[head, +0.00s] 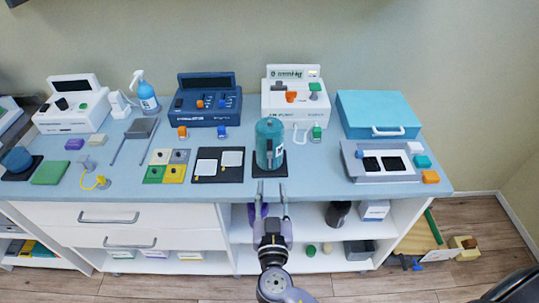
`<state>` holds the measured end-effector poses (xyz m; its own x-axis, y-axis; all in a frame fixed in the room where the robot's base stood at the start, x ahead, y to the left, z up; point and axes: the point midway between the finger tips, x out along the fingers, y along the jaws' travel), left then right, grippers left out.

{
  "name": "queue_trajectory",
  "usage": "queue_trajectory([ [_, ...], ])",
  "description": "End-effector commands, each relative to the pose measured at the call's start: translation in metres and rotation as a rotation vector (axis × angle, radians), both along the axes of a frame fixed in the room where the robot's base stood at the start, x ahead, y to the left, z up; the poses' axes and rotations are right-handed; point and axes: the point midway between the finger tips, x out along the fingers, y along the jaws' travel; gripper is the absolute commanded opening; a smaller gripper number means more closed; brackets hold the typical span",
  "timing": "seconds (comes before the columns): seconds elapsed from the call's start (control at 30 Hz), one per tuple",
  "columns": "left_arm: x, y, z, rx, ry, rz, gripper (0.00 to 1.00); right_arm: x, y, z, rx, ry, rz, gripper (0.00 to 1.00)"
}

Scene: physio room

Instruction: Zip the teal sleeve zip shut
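A teal cylindrical sleeve (269,138) stands upright on a dark base (270,171) near the front edge of the counter, with a white label on its side. The zip and its pull are too small to make out. My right gripper (271,187) comes up from below, in front of the counter edge, with its two fingers spread. It is open and nothing shows between the fingers. The fingertips are at the near side of the dark base, below the sleeve in the picture; I cannot tell whether they touch it. My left gripper is not in view.
A dark board with two white pads (218,165) lies left of the sleeve. A white device (295,98) and a blue device (207,104) stand behind. A grey tray (380,174) and a teal case (377,115) are right. Bare counter (318,167) lies right of the sleeve.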

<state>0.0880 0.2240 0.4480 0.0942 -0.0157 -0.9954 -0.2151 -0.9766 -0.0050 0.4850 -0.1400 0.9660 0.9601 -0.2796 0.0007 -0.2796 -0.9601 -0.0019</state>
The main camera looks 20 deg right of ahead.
Motion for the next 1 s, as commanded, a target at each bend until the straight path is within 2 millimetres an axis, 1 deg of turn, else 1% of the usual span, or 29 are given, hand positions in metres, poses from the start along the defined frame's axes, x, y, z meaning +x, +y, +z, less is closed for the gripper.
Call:
queue_trajectory([
  [0.03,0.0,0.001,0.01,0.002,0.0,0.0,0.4,0.012,-0.003,0.006,-0.004,-0.002,0.001,0.33],
  [0.3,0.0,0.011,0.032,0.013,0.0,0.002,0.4,0.068,-0.019,0.004,-0.004,-0.001,0.001,0.33],
  [0.4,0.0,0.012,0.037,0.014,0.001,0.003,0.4,0.085,-0.024,0.004,-0.003,0.0,0.0,0.33],
  [0.5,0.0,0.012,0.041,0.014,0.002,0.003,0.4,0.097,-0.027,0.002,-0.003,0.001,0.002,0.33],
  [0.6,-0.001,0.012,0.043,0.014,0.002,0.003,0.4,0.105,-0.03,0.001,-0.002,0.002,0.002,0.33],
  [0.7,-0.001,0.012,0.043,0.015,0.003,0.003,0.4,0.109,-0.031,0.0,-0.001,0.002,0.002,0.33],
  [0.97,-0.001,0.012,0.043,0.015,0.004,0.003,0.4,0.11,-0.032,-0.001,-0.001,0.001,0.002,0.33],
  [1.0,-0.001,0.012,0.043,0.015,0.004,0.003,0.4,0.11,-0.032,-0.001,-0.001,0.001,0.002,0.31],
])
